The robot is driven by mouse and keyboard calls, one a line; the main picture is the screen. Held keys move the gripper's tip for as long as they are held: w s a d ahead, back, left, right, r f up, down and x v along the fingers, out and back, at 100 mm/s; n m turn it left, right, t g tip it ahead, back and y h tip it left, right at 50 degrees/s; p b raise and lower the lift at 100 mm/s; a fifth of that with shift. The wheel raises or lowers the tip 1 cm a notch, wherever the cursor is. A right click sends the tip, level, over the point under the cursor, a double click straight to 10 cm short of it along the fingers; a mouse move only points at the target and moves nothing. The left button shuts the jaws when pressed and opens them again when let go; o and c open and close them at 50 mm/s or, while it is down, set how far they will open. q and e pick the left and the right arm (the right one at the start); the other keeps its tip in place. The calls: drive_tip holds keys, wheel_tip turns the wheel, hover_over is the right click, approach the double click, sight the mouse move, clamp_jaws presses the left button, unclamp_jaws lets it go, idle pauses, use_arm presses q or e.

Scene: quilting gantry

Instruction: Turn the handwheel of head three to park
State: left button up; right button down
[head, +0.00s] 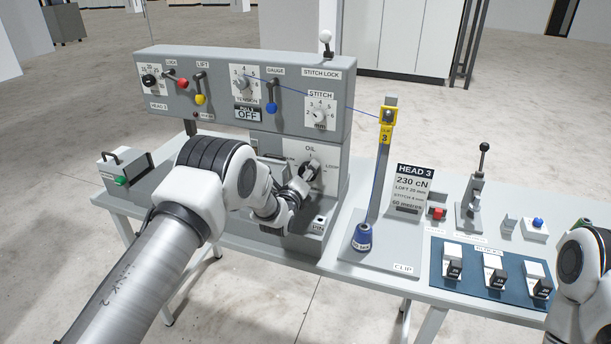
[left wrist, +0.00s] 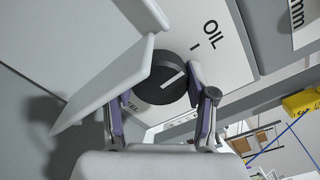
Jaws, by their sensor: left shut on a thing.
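The handwheel is a dark round knob (left wrist: 160,85) with a white line across its face, on a pale plate (head: 331,160) marked OIL on the front of the grey machine head. In the left wrist view the white line points roughly toward the tick under OIL. My left gripper (left wrist: 162,100) is shut on the knob, one finger on each side; it also shows in the head view (head: 303,178). My right gripper is out of view.
Above is a panel (head: 216,98) with levers and dials. A grey box (head: 126,171) stands left.

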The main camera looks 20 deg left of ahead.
use_arm(q)
drive_tip(key=n+b, duration=0.4)
drive_tip(key=b, duration=0.1)
drive_tip(key=shift+w+f+n, duration=0.1)
drive_tip(key=shift+f+n, duration=0.05)
drive_tip(key=shift+n, duration=0.25)
drive_tip(key=n+b, duration=0.3)
drive_tip(key=shift+n, duration=0.3)
drive_tip(key=n+b, duration=0.2)
drive_tip(key=n, duration=0.1)
drive_tip(key=shift+n+b, duration=0.3)
drive_tip(key=shift+b, duration=0.1)
drive_tip(key=n+b, duration=0.2)
drive_tip(key=n, duration=0.3)
drive_tip(key=shift+b, duration=0.3)
drive_tip(key=shift+r, duration=0.2)
drive_tip(key=shift+w, duration=0.1)
drive_tip(key=o, duration=0.9)
drive_tip(key=shift+d+f, duration=0.15)
